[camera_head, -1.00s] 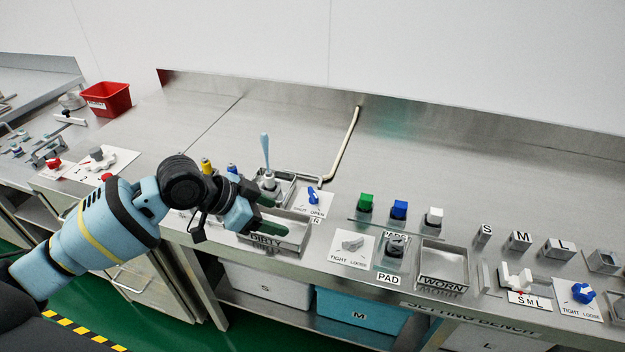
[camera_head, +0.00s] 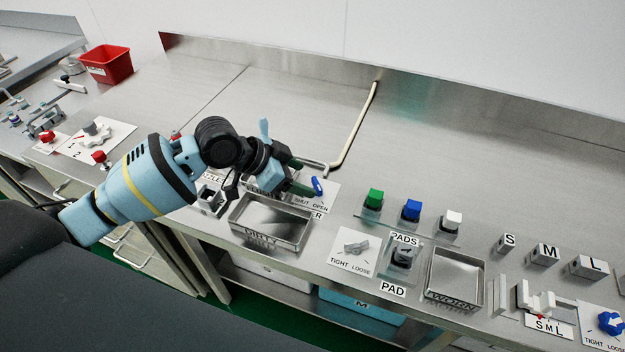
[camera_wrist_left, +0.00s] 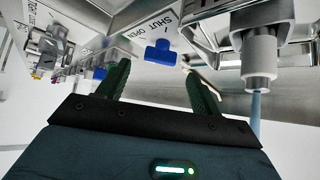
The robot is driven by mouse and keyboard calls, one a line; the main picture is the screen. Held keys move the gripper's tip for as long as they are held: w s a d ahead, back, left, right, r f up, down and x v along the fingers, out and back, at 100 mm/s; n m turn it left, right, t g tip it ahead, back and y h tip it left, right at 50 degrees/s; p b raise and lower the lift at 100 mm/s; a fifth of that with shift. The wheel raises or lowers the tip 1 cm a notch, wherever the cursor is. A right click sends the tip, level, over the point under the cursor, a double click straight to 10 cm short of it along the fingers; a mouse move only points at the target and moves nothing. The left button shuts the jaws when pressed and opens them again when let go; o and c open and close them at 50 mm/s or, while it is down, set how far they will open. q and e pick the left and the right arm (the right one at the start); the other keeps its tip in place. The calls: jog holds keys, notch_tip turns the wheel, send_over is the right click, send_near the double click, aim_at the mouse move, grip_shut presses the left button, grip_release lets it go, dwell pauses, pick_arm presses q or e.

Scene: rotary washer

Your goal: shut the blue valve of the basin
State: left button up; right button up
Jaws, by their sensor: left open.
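The blue valve (camera_head: 317,186) is a small blue handle on a white plate marked SHUT and OPEN, at the right of the basin. I cannot tell for sure which word it points to. My left gripper (camera_head: 300,177) is open and empty, with its green fingers just left of the valve and partly over the plate. In the left wrist view the valve (camera_wrist_left: 160,52) shows ahead of the open fingers, between their tips and apart from them. The basin is mostly hidden behind my gripper in the head view. My right gripper is in neither view.
A tray marked DIRTY (camera_head: 270,220) lies just below the gripper. A bent pale pipe (camera_head: 356,125) stands behind the valve. Green, blue and white blocks (camera_head: 411,209) and a TIGHT/LOOSE knob (camera_head: 355,246) lie to the right.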

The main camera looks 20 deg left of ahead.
aim_at(315, 183)
pick_arm(q)
jog(key=shift+x, duration=2.2)
jog(key=c, duration=1)
